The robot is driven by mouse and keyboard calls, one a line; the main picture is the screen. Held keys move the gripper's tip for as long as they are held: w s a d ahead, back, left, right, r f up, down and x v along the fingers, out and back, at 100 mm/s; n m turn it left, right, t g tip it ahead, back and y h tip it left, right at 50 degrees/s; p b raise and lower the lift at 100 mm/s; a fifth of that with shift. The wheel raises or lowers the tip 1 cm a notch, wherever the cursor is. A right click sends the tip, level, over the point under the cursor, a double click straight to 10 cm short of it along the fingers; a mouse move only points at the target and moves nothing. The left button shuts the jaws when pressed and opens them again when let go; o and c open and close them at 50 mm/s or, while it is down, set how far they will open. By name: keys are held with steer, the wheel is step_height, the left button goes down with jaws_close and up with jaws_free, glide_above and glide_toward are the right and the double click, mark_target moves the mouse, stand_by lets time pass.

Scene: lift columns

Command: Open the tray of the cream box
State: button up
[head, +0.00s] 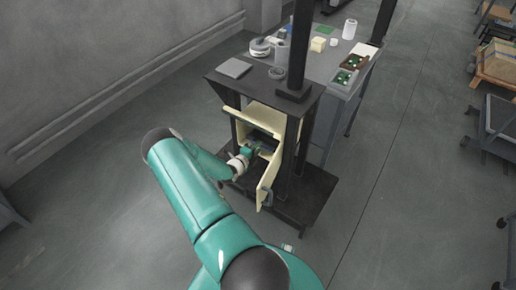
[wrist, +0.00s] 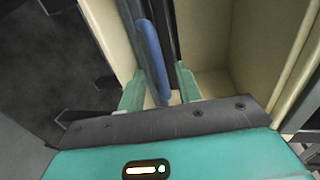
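The cream box (head: 291,124) sits in a dark frame in the head view, with its door (head: 271,180) swung open toward me. My gripper (head: 257,149) reaches into the box's open front; its fingertips are hard to make out there. In the wrist view, my gripper (wrist: 158,88) is open, with its two green fingers apart. A blue upright handle (wrist: 150,50) lies between the fingers, with small gaps visible beside it. Behind the handle is a dark surface, apparently the tray front (wrist: 168,22). Cream walls (wrist: 208,40) stand on both sides. The rest of the tray is hidden.
The open door, with a grey handle (head: 265,196), stands close to the right of my arm. Dark columns (head: 300,45) rise beside the box. A grey table (head: 322,66) with several small items stands behind. The floor to the left is clear.

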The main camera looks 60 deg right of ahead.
steer(key=shift+s+d+f, duration=0.1)
steer(key=shift+d, duration=0.4)
jaws_close()
steer(key=shift+a, duration=0.1)
steer(key=f+v, duration=0.3)
steer(key=v, duration=1.3)
steer(key=shift+a, duration=0.35)
steer(key=shift+f, duration=0.1)
jaws_free()
